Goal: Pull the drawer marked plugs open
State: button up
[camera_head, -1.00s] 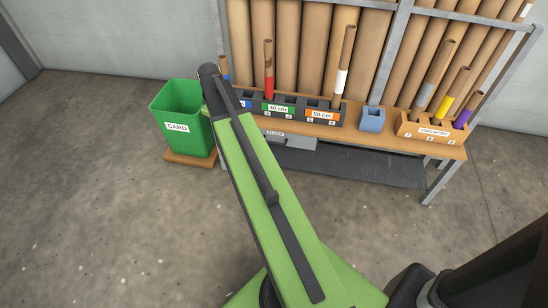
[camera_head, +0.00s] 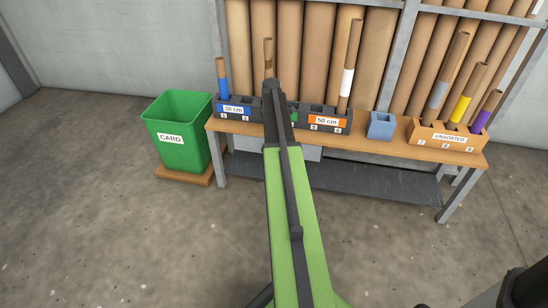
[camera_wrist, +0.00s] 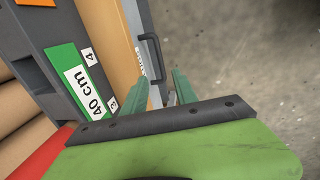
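The grey drawer (camera_head: 307,152) hangs under the wooden bench top in the head view, its middle hidden behind my arm. In the wrist view the drawer front (camera_wrist: 139,14) shows at a steep angle with a dark bar handle (camera_wrist: 150,44). A small white label sits beside the handle, too oblique to read. The drawer looks shut, though the angle makes this uncertain. My gripper (camera_wrist: 161,76) shows two green fingers, apart, with nothing clearly held between them. The fingertips point toward the handle and label and appear short of the handle. In the head view my arm hides the gripper.
The wooden bench (camera_head: 400,150) carries a dark tube rack (camera_head: 330,113), a blue-grey box (camera_head: 381,125) and an orange unsorted rack (camera_head: 443,134). A green card bin (camera_head: 180,145) stands left. A low dark shelf (camera_head: 375,181) lies under the bench. The floor in front is open.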

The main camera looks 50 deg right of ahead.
jog(key=f+b, duration=0.3)
jog(key=f, duration=0.1)
jog(key=d+f+b, duration=0.1)
jog(key=f+b, duration=0.3)
jog(key=w+d+f+b, duration=0.1)
jog(key=f+b, duration=0.3)
jog(key=shift+w+f, duration=0.1)
jog(key=shift+f, duration=0.2)
jog(key=shift+r, duration=0.1)
grip_shut()
dwell(0.5)
